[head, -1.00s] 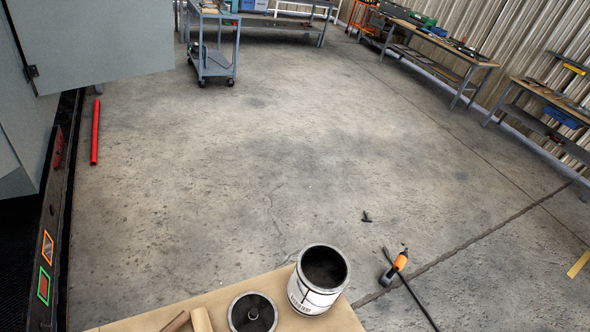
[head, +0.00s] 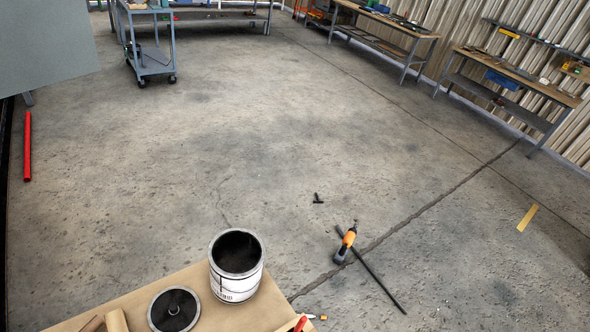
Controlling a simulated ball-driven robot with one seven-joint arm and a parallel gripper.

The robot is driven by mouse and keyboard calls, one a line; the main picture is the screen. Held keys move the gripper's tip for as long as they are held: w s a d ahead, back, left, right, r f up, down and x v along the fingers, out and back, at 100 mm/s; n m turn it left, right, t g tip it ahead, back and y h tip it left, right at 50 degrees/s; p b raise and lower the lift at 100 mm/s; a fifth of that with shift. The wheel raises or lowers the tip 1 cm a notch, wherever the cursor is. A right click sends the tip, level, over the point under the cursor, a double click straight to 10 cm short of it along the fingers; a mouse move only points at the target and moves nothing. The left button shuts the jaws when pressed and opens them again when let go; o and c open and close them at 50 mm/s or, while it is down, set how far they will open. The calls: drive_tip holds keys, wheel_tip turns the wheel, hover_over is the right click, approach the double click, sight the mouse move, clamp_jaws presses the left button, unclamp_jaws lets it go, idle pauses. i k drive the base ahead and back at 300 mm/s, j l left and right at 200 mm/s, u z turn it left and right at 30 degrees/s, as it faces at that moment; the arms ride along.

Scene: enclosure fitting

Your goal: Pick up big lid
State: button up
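The big lid (head: 174,310) is a round dark disc with a grey rim and a small knob in its middle. It lies flat on the tan table top at the bottom of the head view, and its lower edge is close to the picture's edge. A white and grey open can (head: 236,282) with a dark inside stands upright on the table, just right of the lid and apart from it. My gripper is not in view.
Wooden pieces (head: 116,321) lie left of the lid. A red-handled item (head: 300,323) shows at the table's right edge. An orange tool (head: 346,243) and a dark rod (head: 382,282) lie on the floor. A cart (head: 149,50) and workbenches (head: 507,95) stand farther back.

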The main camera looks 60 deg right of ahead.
sight(175, 309)
drive_tip(key=z, duration=0.95)
drive_tip(key=i+j+z, duration=0.15)
drive_tip(key=i+z, duration=0.15)
drive_tip(key=z, duration=0.15)
drive_tip(key=i+j+z, duration=0.4)
drive_tip(key=k+l, duration=0.1)
